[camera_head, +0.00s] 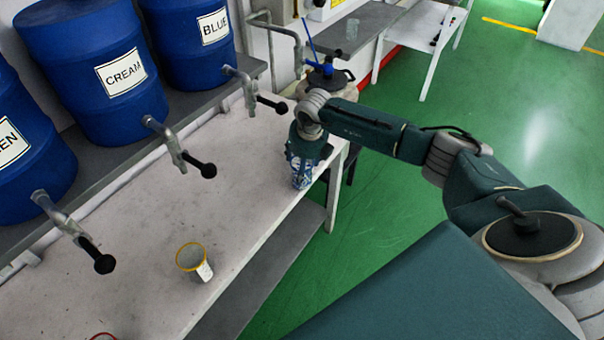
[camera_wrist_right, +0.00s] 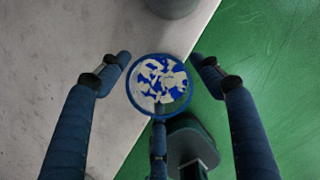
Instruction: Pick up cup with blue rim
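The cup with the blue rim (camera_wrist_right: 159,84) shows from above in the right wrist view, with a blue and white patterned inside. In the head view, part of the cup (camera_head: 300,181) shows under my right gripper (camera_head: 302,160), close to the table's right edge. In the wrist view, the two side fingers of my right gripper (camera_wrist_right: 160,62) stand apart on either side of the cup, with narrow gaps to the rim. A third finger reaches the rim's lower side; I cannot tell whether it touches. My left gripper is not in view.
A yellow-rimmed cup (camera_head: 192,258) stands on the white table (camera_head: 225,185), and a red rim (camera_head: 103,336) shows at the bottom edge. Blue barrels with taps line the left, including the CREAM barrel (camera_head: 85,60). A lidded pot (camera_head: 328,78) stands beyond my right gripper. Green floor lies right.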

